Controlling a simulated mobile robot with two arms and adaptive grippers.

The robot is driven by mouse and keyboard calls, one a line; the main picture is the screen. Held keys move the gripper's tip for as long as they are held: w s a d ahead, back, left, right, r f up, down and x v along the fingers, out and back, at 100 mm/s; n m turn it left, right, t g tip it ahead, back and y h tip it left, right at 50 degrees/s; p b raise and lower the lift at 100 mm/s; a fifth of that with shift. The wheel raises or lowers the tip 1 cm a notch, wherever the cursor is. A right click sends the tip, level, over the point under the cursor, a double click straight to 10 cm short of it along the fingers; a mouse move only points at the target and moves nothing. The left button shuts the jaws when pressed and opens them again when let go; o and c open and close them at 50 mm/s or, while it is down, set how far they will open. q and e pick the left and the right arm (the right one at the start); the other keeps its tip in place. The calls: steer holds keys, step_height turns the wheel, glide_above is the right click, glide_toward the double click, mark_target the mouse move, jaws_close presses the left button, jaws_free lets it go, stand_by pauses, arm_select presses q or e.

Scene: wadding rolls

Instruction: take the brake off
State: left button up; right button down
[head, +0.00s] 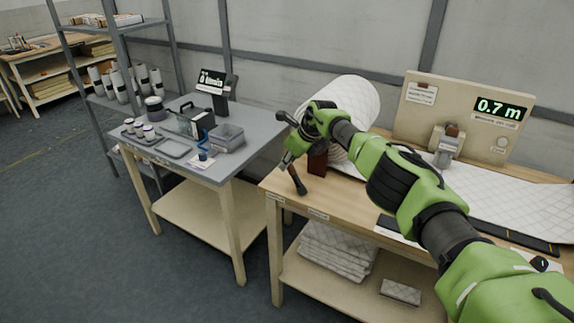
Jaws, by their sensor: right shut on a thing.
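A large roll of white quilted wadding (352,100) lies at the back of the wooden table (262,186), partly behind my right arm. A dark brake lever with a reddish end (298,183) shows at the table's left end, beside a brown upright block (317,163). My right gripper (287,162) reaches down over this end and is shut at the top of the lever. The exact contact is small and partly hidden by the gripper. My left gripper is not in view.
A display board reading 0.7 m (497,107) stands behind the flat wadding (505,200). A grey side table (228,172) with trays, jars and a small screen stands left, across a narrow gap. Folded wadding (335,252) lies on the lower shelf. Floor at left is clear.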

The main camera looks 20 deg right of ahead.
stand_by(0.4)
steer(key=c, duration=1.9)
jaws_free()
steer(key=shift+w+f, duration=0.1)
steer(key=shift+s+d+r, duration=0.1)
steer(key=shift+s+r, duration=0.1)
steer(key=shift+r, duration=0.45)
steer(key=v, duration=1)
steer(key=shift+s+r, duration=0.25)
steer(key=shift+s, duration=0.05)
